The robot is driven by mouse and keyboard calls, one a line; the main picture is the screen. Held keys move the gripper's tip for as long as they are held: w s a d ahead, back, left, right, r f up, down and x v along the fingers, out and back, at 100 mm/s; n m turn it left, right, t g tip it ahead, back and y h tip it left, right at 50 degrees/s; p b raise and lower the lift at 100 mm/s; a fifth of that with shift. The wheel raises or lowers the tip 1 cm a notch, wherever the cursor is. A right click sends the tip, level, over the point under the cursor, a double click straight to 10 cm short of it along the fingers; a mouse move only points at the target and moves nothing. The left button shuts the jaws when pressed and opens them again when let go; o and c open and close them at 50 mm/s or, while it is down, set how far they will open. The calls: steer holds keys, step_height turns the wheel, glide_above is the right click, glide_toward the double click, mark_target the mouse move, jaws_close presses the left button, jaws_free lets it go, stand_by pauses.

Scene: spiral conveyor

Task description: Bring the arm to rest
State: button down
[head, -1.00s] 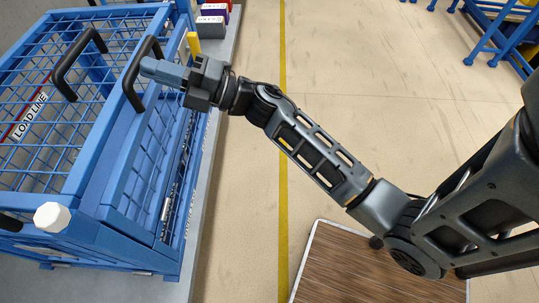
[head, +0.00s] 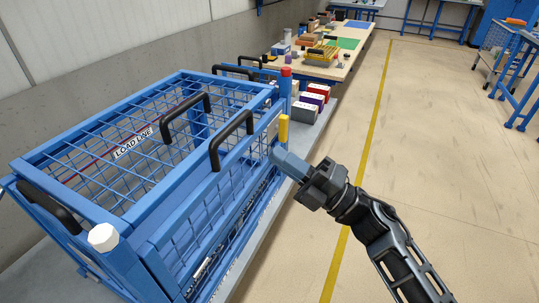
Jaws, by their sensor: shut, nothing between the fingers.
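My gripper (head: 281,157) is in the head view, right of the middle, at the end of my dark grey arm. Its blue-grey fingers are together with nothing between them. They point up and left toward the right side of the blue wire cage (head: 150,233), near a yellow post (head: 283,129). I cannot tell whether the fingertips touch the cage or are apart from it. My arm reaches in from the lower right, and the rest of it is outside the picture.
The cage has black handles (head: 232,138) and a white knob (head: 103,237). Several small boxes (head: 305,111) stand behind it. A workbench (head: 355,49) with many items is farther back. The floor right of the yellow line (head: 367,139) is largely clear, with blue-framed tables at the far right.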

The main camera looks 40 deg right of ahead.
steer(key=shift+s+r+b+v, duration=0.1)
steer(key=shift+r+b+v, duration=0.1)
steer(key=shift+v, duration=0.65)
steer(key=shift+s+r+b+v, duration=0.1)
steer(key=shift+r+b+v, duration=0.1)
steer(key=shift+v, duration=0.65)
steer(key=shift+s+r+b+v, duration=0.1)
steer(key=shift+r+v, duration=0.05)
steer(key=shift+v, duration=0.7)
steer(key=shift+w+d, duration=0.1)
steer(key=s+a+f+m+g+h, duration=0.2)
steer(key=s+a+m, duration=0.2)
steer(key=s+m, duration=0.3)
steer(key=s+a+f+m+g+h, duration=0.2)
steer(key=s+a+m+h, duration=0.1)
steer(key=s+m, duration=0.4)
steer(key=s+a+f+m+g+h, duration=0.2)
steer(key=s+a+m, duration=0.3)
steer(key=s+m, duration=0.3)
steer(key=shift+s+a+g+h, duration=0.25)
steer(key=shift+s+g+h, duration=0.15)
steer(key=shift+s, duration=0.5)
steer(key=c, duration=1.8)
jaws_free()
